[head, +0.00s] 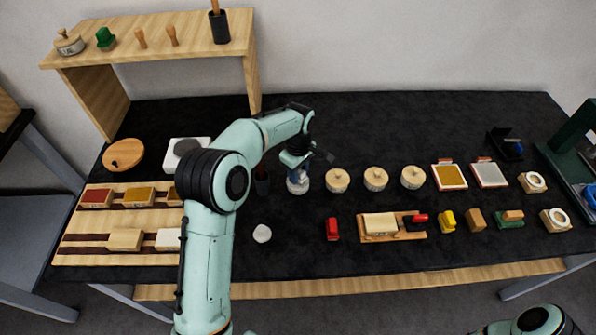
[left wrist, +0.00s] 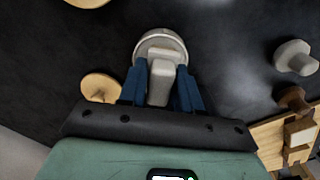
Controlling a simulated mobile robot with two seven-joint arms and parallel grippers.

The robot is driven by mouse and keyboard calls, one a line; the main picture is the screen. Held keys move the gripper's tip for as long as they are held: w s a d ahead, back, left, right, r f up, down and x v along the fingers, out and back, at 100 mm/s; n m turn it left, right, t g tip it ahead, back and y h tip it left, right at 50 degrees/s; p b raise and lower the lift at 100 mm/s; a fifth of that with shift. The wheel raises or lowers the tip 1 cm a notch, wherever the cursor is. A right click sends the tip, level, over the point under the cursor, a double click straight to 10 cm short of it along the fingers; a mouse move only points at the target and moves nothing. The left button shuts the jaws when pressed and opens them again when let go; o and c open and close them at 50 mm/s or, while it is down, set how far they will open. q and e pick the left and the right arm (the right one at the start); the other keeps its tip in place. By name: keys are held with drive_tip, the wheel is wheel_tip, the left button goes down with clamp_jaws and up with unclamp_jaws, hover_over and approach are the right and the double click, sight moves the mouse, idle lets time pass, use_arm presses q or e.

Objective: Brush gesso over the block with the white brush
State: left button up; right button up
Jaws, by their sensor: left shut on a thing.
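My left gripper (head: 298,172) is in the middle of the table, pointing down at a white pot (head: 298,186). In the left wrist view its blue fingers (left wrist: 160,88) are shut on the pale handle of the white brush (left wrist: 160,78). The brush lies over the round mouth of the pot (left wrist: 160,38); its bristles are hidden, so I cannot tell how deep they sit. A cream block (head: 380,225) lies on a wooden holder (head: 373,238) with a red-handled clamp (head: 418,218), to the right of the gripper. My right gripper is out of view.
Lidded jars (head: 376,179) stand right of the pot. A white lid (head: 262,233) lies in front. A red block-like item (head: 332,229) stands left of the holder. A wooden rack (head: 125,227) is at left, a shelf (head: 160,38) behind.

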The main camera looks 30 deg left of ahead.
use_arm(q)
drive_tip(key=shift+f, duration=0.5)
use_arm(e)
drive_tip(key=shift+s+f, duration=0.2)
use_arm(q)
drive_tip(key=shift+f, duration=0.1)
idle(1.0)
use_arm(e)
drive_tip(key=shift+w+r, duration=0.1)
use_arm(q)
drive_tip(key=shift+r+p, duration=0.6)
drive_tip(key=shift+r, duration=1.05)
drive_tip(key=shift+r+p, duration=0.75)
drive_tip(key=shift+r, duration=1.2)
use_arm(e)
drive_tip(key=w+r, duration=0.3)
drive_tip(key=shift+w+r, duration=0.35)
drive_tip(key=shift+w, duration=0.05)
use_arm(q)
drive_tip(key=shift+f, duration=0.1)
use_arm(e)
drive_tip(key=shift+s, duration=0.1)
